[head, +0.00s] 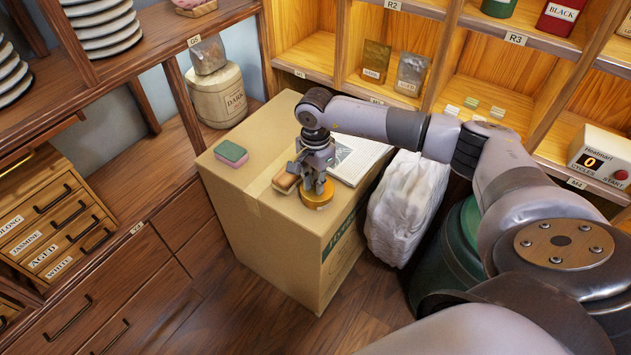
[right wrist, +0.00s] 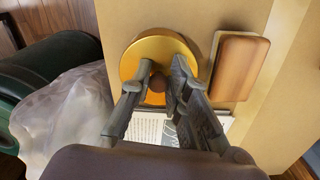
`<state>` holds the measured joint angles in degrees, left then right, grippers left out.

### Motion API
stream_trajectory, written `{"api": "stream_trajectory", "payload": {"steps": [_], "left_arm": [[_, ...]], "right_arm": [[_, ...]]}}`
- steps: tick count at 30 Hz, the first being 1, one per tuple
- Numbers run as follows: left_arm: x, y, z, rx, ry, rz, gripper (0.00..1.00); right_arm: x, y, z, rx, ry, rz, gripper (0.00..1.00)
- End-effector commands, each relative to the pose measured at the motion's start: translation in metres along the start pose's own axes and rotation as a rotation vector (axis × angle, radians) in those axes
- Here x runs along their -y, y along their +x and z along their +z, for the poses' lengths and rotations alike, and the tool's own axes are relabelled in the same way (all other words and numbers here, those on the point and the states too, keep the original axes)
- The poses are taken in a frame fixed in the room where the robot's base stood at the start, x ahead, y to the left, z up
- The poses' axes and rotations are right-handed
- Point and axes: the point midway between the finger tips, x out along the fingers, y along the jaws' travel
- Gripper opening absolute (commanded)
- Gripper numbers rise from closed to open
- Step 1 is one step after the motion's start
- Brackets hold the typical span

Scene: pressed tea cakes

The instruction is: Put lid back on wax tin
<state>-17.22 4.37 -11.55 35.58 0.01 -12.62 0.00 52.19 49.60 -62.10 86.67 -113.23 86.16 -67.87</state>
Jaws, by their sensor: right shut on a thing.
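The round golden wax tin with its lid (head: 318,198) is near the front edge of a cardboard box top. In the right wrist view the golden lid (right wrist: 145,62) has a small brown knob (right wrist: 157,83), and a darker gold rim shows past its right side. My right gripper (head: 315,183) points down over it. In the right wrist view its fingers (right wrist: 157,80) are shut on the lid's knob. Whether the lid is fully seated on the tin cannot be told. My left gripper is not in view.
The cardboard box (head: 265,225) carries a wooden block (head: 285,181) close beside the tin, a green-and-pink sponge (head: 231,153) and a printed sheet (head: 357,160). A white plastic bag (head: 405,205) and a green drum (head: 450,260) stand to the right. Shelves line the back.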

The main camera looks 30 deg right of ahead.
Motion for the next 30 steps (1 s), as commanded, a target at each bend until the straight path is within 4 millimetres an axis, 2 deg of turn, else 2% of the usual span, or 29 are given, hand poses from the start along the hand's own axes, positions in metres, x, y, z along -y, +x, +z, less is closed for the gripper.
{"api": "stream_trajectory", "payload": {"steps": [2, 3, 13, 20, 28, 30], "left_arm": [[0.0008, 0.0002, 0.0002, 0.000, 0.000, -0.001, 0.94], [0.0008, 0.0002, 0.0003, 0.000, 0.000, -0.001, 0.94], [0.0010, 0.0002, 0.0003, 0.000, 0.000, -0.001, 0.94], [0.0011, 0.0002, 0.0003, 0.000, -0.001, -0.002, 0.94], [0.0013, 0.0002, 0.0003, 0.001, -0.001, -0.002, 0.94], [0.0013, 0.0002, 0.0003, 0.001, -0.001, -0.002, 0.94]], "right_arm": [[0.0000, 0.0001, -0.0001, 0.000, 0.000, 0.000, 0.00], [0.0000, 0.0001, -0.0001, 0.000, 0.000, 0.000, 0.18], [0.0000, 0.0003, 0.0000, 0.000, 0.000, 0.000, 0.40], [-0.0001, 0.0004, 0.0001, 0.000, 0.000, 0.000, 0.41], [-0.0001, 0.0004, 0.0001, 0.000, 0.000, 0.000, 0.59], [-0.0001, 0.0004, 0.0001, 0.000, 0.000, 0.000, 0.60]]}}
